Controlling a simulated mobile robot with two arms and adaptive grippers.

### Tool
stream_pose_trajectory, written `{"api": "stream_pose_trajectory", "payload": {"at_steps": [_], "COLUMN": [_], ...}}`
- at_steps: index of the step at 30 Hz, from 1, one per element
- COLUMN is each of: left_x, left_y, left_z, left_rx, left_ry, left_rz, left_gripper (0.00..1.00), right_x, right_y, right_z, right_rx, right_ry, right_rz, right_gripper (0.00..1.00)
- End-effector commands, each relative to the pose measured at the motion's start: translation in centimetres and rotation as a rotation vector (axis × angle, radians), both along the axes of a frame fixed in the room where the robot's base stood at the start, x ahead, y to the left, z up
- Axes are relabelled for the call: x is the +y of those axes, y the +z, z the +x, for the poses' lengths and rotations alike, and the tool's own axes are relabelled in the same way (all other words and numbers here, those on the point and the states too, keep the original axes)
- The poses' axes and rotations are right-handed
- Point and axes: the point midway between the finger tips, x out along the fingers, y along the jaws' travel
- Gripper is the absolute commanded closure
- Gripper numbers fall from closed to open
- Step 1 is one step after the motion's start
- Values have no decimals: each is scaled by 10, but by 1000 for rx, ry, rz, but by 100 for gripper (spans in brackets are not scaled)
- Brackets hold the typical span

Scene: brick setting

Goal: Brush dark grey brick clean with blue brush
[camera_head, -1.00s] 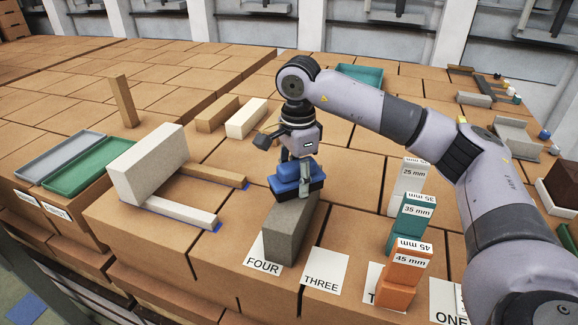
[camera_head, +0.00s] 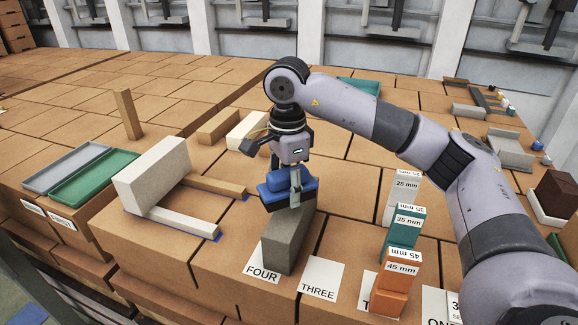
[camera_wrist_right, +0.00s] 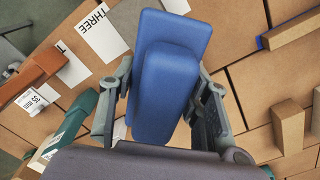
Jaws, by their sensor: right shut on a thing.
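The dark grey brick (camera_head: 284,245) lies lengthwise on the brown brick surface, by the paper marked FOUR (camera_head: 262,272). My right gripper (camera_head: 295,190) points down and is shut on the blue brush (camera_head: 274,189). The brush is at the brick's far end, its dark bristles facing down. Whether the bristles touch the brick top I cannot tell. In the right wrist view the brush (camera_wrist_right: 165,85) sits between my fingers and hides the grey brick. My left gripper is not in view.
A pale brick (camera_head: 152,172) stands left, with light and brown strips beside it. Orange (camera_head: 397,280), teal (camera_head: 402,228) and white (camera_head: 404,188) labelled blocks stand right. Green (camera_head: 95,178) and grey (camera_head: 65,168) trays lie far left. A paper marked THREE (camera_head: 322,276) lies bare.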

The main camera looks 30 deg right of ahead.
Motion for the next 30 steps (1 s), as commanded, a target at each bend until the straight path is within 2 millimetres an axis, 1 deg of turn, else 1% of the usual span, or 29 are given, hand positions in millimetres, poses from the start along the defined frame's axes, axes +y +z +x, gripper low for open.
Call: {"api": "stream_pose_trajectory", "payload": {"at_steps": [1, 10, 30], "left_x": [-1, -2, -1], "left_y": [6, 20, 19], "left_z": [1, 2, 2], "left_rx": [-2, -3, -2], "left_ry": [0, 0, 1], "left_rz": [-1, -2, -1], "left_gripper": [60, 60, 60], "right_x": [1, 5, 5], "right_y": [8, 32, 34], "right_z": [0, -3, -4], "right_rx": [-2, -1, -1], "right_ry": [1, 1, -3], "right_rz": [1, 1, 0], "right_gripper": [82, 82, 82]}}
